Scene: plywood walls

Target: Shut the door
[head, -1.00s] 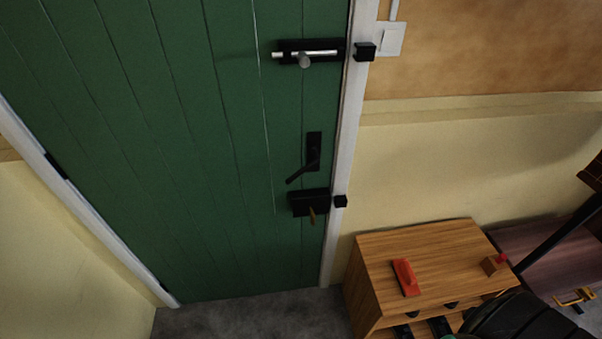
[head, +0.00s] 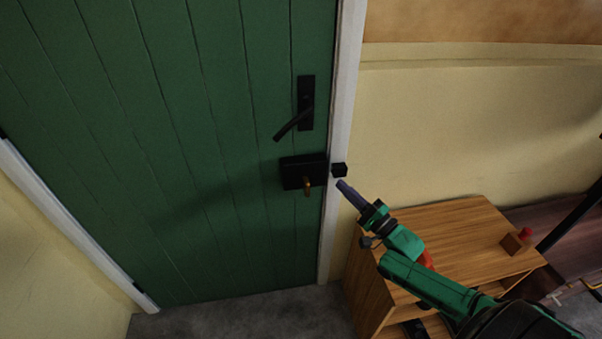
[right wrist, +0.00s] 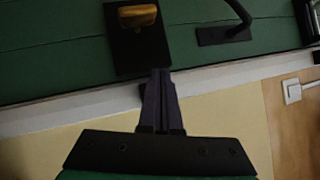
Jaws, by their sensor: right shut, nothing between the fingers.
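The green plank door (head: 180,150) stands in its white frame (head: 343,110) and looks flush with it in the head view. A black lever handle (head: 292,124) slants down to the left on its plate. Below it is a black lock box (head: 303,172) with a brass knob (head: 307,187); the knob also shows in the right wrist view (right wrist: 137,16). A black keeper (head: 339,170) sits on the frame beside the box. My right gripper (head: 341,184) is shut and empty, close to the frame just below the keeper. Its fingers (right wrist: 161,85) partly hide the keeper in the wrist view. My left gripper is out of view.
A wooden cabinet (head: 460,222) stands against the wall right of the door, under my right arm. A small wooden block with a red top (head: 517,241) is on it. A red-handled tool (head: 425,259) is mostly hidden by my arm. Grey floor lies below the door.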

